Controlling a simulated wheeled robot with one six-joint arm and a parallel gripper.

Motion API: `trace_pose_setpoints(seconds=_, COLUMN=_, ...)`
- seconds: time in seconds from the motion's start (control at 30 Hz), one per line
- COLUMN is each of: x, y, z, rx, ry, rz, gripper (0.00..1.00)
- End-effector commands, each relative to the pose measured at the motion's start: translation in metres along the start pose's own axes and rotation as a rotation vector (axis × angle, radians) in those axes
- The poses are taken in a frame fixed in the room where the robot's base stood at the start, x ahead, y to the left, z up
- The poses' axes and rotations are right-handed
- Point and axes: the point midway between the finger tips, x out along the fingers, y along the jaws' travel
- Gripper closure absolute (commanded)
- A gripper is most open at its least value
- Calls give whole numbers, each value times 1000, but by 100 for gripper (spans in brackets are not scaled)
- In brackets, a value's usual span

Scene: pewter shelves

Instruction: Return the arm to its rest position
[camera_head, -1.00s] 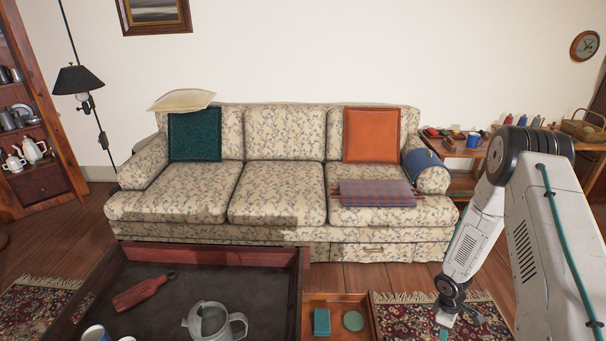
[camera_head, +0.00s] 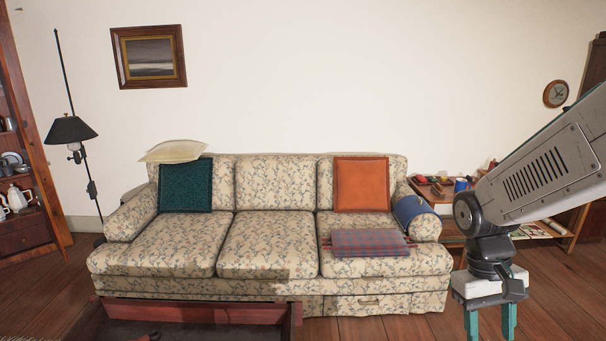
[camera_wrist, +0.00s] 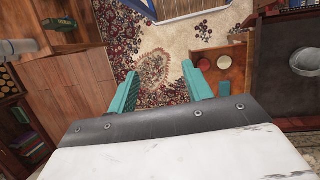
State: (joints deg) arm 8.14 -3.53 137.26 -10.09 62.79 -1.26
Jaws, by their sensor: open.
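My gripper (camera_head: 490,320) is at the lower right in the head view, pointing down, with its two teal fingers apart. It hangs in the air in front of the sofa's right end. In the wrist view my gripper (camera_wrist: 158,90) is open, with nothing between the fingers. Below it lie a patterned rug (camera_wrist: 150,65) and the wooden floor (camera_wrist: 65,85). My arm comes in from the right edge of the head view.
A floral sofa (camera_head: 268,245) carries cushions and a folded plaid blanket (camera_head: 370,243). A dark-topped table (camera_head: 200,312) stands in front. A side table with small items (camera_head: 440,188) is behind my arm.

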Motion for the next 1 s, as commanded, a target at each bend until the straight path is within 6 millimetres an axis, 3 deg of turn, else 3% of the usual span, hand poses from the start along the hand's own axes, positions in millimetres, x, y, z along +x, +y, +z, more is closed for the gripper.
trace_pose_setpoints(seconds=0.2, x=-36, y=-32, z=66, rx=41, ry=89, rz=-74, gripper=50)
trace_pose_setpoints(seconds=0.4, x=-55, y=-52, z=109, rx=31, ry=224, rz=-122, gripper=50)
trace_pose_setpoints(seconds=0.63, x=-75, y=-58, z=132, rx=5, ry=379, rz=-120, gripper=50)
trace_pose_setpoints(seconds=1.0, x=-81, y=-59, z=135, rx=-7, ry=414, rz=-118, gripper=50)
